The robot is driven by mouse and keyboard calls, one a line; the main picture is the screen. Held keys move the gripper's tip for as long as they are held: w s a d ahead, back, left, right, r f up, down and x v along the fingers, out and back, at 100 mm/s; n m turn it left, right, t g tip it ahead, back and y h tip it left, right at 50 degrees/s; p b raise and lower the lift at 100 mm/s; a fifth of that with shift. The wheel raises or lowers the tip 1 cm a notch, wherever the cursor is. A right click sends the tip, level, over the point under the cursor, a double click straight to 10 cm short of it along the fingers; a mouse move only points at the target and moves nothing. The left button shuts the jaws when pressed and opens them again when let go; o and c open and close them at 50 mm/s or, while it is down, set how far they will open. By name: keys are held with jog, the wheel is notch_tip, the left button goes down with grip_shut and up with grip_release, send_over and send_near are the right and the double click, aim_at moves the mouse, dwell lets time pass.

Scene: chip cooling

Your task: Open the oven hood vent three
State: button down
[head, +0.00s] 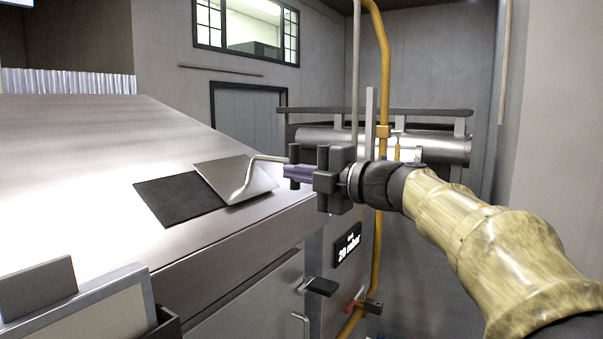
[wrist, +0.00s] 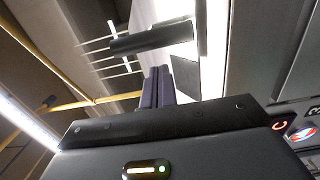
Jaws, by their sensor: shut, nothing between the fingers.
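The sloped metal oven hood (head: 125,125) fills the left of the head view. A square vent flap (head: 238,180) on its slope stands tilted beside a dark square patch (head: 180,199), which looks like the vent opening. A bent metal handle (head: 246,178) rises from the flap and runs right toward my gripper (head: 287,171). My gripper's purple fingers are shut and empty at the handle's far end; whether they touch it I cannot tell. The fingers (wrist: 157,86) also show close together in the wrist view. I cannot read a vent number.
A yellow pipe (head: 383,90) runs vertically behind my gripper. A metal cylinder on a rack (head: 440,147) stands behind it. A dark sign (head: 347,243) and a black-tipped handle (head: 321,286) are below the hood's right edge. A grey framed panel (head: 105,305) is at the lower left.

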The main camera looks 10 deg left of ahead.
jog(key=s+a+b+v, duration=0.1)
jog(key=b+v, duration=0.4)
jog(key=v, duration=0.5)
jog(key=shift+s+d, duration=0.4)
jog(key=shift+s, duration=0.3)
